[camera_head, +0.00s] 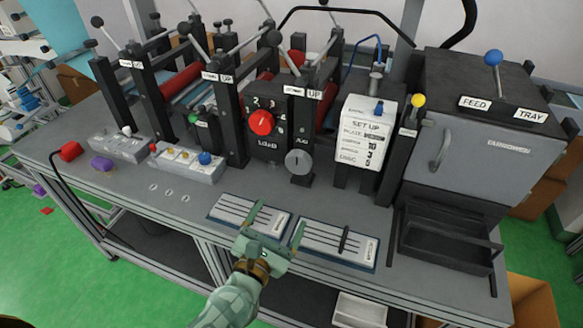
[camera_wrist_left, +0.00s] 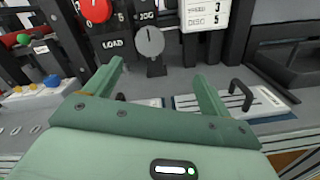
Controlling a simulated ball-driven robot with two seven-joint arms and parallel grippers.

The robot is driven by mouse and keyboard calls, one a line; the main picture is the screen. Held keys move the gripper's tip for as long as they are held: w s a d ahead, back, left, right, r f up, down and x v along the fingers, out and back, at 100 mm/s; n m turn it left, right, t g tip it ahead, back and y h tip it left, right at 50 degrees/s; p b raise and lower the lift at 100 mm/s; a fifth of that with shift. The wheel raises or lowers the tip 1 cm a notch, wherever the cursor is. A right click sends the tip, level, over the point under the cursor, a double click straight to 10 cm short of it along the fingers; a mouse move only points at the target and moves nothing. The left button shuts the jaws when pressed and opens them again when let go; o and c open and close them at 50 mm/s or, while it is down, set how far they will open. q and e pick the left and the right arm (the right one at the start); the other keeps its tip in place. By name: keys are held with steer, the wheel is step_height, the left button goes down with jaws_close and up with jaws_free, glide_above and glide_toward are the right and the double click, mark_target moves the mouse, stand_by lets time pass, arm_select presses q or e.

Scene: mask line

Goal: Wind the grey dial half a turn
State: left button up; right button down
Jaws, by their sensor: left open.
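The grey dial (camera_head: 297,161) is a round knob with a pointer mark, on a dark upright post at the front of the machine. In the left wrist view the grey dial (camera_wrist_left: 149,41) is ahead of the fingers, with its mark close to upright. My left gripper (camera_head: 277,229) is open and empty, in front of and below the dial, over the front of the bench. The left wrist view shows its two green fingers (camera_wrist_left: 160,82) spread apart, not touching the dial. My right gripper is not in view.
A red dial (camera_head: 261,122) sits on the dark panel left of the grey dial. Two slotted plates, one left (camera_head: 226,209) and one right with a black handle (camera_head: 372,252), lie on the bench below. A white set-up card (camera_head: 362,135) and a grey feed box (camera_head: 478,150) stand right.

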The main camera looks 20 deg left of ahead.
arm_select(q)
steer(key=n+y, duration=0.1)
steer(key=n, duration=0.2)
steer(key=b, duration=0.1)
glide_toward(297, 166)
steer(key=w, duration=0.9)
steer(key=shift+w+r, duration=0.15)
steer(key=shift+w, duration=0.05)
steer(key=c, duration=1)
